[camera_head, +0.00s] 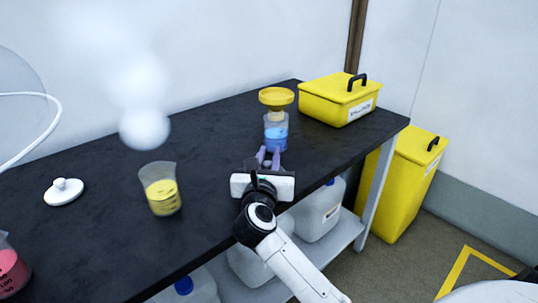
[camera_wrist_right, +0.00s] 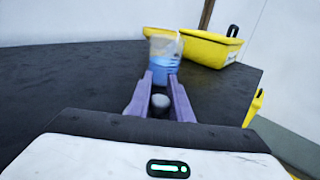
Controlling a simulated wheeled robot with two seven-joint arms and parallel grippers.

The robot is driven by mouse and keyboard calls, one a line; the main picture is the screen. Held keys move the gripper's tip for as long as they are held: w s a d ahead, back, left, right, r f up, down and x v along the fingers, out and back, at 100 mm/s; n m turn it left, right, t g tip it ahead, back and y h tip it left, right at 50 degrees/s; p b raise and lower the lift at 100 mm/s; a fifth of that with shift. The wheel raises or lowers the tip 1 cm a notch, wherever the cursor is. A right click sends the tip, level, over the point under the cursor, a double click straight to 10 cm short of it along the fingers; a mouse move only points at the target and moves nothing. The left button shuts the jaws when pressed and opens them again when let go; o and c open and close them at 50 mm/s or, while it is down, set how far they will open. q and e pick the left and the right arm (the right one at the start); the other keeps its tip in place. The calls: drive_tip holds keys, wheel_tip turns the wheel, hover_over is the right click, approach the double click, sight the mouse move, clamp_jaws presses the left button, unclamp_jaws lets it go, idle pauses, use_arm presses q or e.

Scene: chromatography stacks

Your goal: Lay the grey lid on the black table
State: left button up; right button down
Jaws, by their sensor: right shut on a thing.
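My right gripper (camera_head: 268,158) has purple fingers and hangs over the front part of the black table (camera_head: 215,140). It is shut on a small grey knob, which I take to be the grey lid (camera_wrist_right: 160,102), seen between the fingers in the right wrist view. The rest of the lid is hidden by the fingers and gripper body. I cannot tell whether the lid touches the table. A glass vessel with blue liquid (camera_head: 275,136) stands just beyond the fingertips. My left gripper is not in view.
A yellow dish-like top (camera_head: 276,96) sits above the blue vessel. A yellow lidded box (camera_head: 335,100) stands at the back right. A beaker of yellow liquid (camera_head: 161,190) and a white knobbed lid (camera_head: 64,190) are to the left, with bare table between. A red-filled flask (camera_head: 10,272) stands front left.

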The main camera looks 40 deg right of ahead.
drive_tip(key=c, duration=1.6)
unclamp_jaws()
drive_tip(key=shift+f, duration=0.15)
drive_tip(key=shift+r+p+v, duration=0.2)
drive_tip(key=shift+r+v, duration=0.05)
drive_tip(key=shift+v, duration=1.05)
drive_tip(key=shift+r+p+v, duration=0.2)
drive_tip(key=shift+p+v, duration=0.05)
drive_tip(key=shift+v, duration=1)
drive_tip(key=shift+r+p+v, duration=0.2)
drive_tip(key=shift+r+v, duration=0.05)
drive_tip(key=shift+v, duration=1.05)
drive_tip(key=shift+w, duration=0.1)
